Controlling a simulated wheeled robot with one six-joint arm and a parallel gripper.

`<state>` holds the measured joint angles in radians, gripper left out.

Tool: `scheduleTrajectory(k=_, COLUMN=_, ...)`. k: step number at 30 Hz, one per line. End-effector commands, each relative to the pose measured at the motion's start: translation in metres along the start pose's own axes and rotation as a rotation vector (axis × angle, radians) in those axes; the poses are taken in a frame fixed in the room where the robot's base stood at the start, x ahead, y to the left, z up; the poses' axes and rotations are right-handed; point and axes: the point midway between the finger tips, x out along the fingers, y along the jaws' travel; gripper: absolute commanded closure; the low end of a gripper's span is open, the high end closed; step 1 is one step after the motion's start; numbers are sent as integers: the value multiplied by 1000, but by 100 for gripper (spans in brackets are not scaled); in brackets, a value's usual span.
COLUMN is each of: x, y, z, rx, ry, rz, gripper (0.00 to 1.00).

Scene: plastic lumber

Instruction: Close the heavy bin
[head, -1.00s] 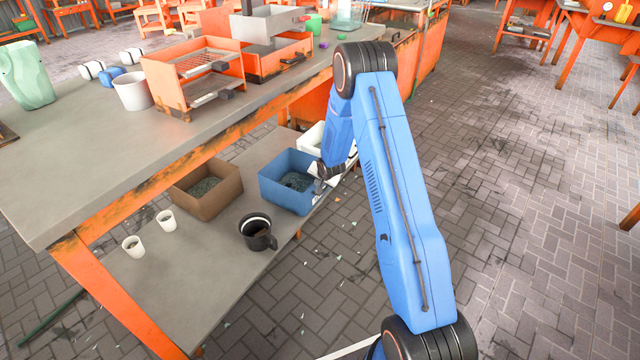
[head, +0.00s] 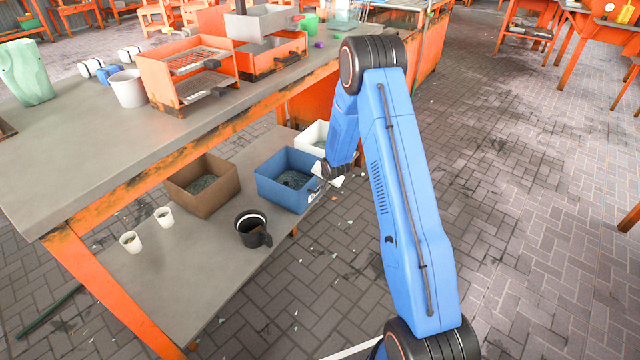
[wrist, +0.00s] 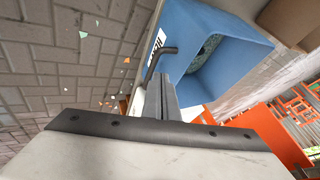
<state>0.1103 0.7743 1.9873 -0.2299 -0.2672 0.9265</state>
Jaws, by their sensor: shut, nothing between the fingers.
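The blue bin (head: 268,190) stands on the lower shelf with its top open and dark grey bits inside. In the wrist view the blue bin (wrist: 222,45) fills the upper middle; it has a white label, only partly legible, and a dark bent handle (wrist: 158,58) on its front. My gripper (head: 322,180) is at the bin's right-hand front side, by the shelf edge. In the wrist view my gripper (wrist: 161,85) is shut and empty, its fingers pointing at the front close to the handle; I cannot tell whether they touch.
A brown bin (head: 190,203) stands left of the blue one and a white bin (head: 308,138) behind it. A black mug (head: 250,232) and two white cups (head: 130,242) are on the lower shelf (head: 185,285).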

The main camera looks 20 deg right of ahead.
Motion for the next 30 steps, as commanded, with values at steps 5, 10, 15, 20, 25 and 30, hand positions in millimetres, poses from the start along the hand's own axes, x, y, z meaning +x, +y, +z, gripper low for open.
scheduleTrajectory(k=5, x=-24, y=0, z=-1, rx=0, ry=1, rz=-1, gripper=100)
scheduleTrajectory(k=10, x=-49, y=0, z=0, rx=0, ry=1, rz=0, gripper=100)
scheduleTrajectory(k=15, x=-68, y=1, z=0, rx=1, ry=0, rz=1, gripper=100)
scheduleTrajectory(k=20, x=-77, y=1, z=0, rx=1, ry=0, rz=1, gripper=100)
scheduleTrajectory(k=25, x=-80, y=1, z=0, rx=0, ry=-1, rz=2, gripper=100)
scheduleTrajectory(k=30, x=-101, y=-6, z=-5, rx=-22, ry=4, rz=8, gripper=100)
